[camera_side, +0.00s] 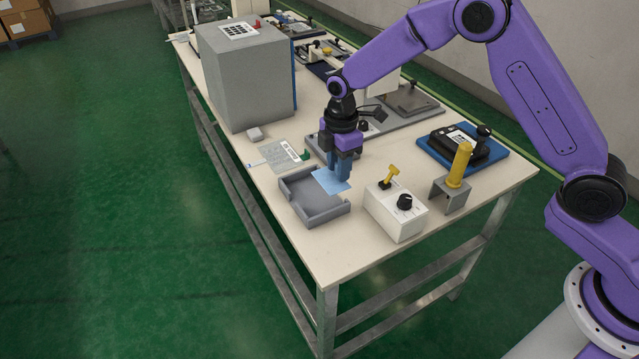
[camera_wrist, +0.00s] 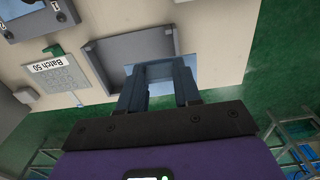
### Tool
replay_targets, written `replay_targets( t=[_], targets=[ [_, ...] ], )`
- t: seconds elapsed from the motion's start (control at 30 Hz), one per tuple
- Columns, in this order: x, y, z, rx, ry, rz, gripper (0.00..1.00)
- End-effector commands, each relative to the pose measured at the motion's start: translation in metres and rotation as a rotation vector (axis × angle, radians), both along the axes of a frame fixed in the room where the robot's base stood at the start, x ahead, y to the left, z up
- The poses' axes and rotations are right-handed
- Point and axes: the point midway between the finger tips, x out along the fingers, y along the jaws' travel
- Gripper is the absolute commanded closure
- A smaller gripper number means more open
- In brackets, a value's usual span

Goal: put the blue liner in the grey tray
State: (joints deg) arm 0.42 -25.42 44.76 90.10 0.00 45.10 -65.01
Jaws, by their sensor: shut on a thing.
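The blue liner (camera_side: 331,181) is a thin light-blue sheet. My gripper (camera_side: 341,174) is shut on its edge and holds it over the right part of the grey tray (camera_side: 296,206). The tray is shallow and square with raised walls, standing near the table's front left edge. In the wrist view my gripper (camera_wrist: 160,70) points at the tray (camera_wrist: 112,80), and part of the liner (camera_wrist: 168,60) shows by the fingertips. Whether the liner touches the tray wall I cannot tell.
A white control box (camera_side: 396,212) with a yellow lever and black knob stands right of the tray. A yellow-handled bracket (camera_side: 452,190) is beyond it. A labelled grey film (camera_side: 273,156) and a large grey box (camera_side: 247,80) lie behind the tray. A blue mat (camera_side: 487,152) holds a black device.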

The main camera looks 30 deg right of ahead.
Motion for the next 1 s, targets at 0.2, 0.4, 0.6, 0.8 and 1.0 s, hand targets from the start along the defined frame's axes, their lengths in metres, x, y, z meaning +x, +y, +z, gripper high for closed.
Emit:
replay_targets(
  t=[0.2,0.4,0.6,0.8,1.0],
  targets=[
    [0.026,0.009,-0.030,-0.001,0.003,0.001,1.00],
    [0.044,0.015,-0.051,-0.001,0.002,0.000,1.00],
    [0.050,0.017,-0.059,0.000,0.001,0.000,1.00],
    [0.053,0.018,-0.083,-0.002,0.003,0.000,1.00],
    [0.053,0.018,-0.094,-0.001,0.001,0.000,1.00]
  ],
)
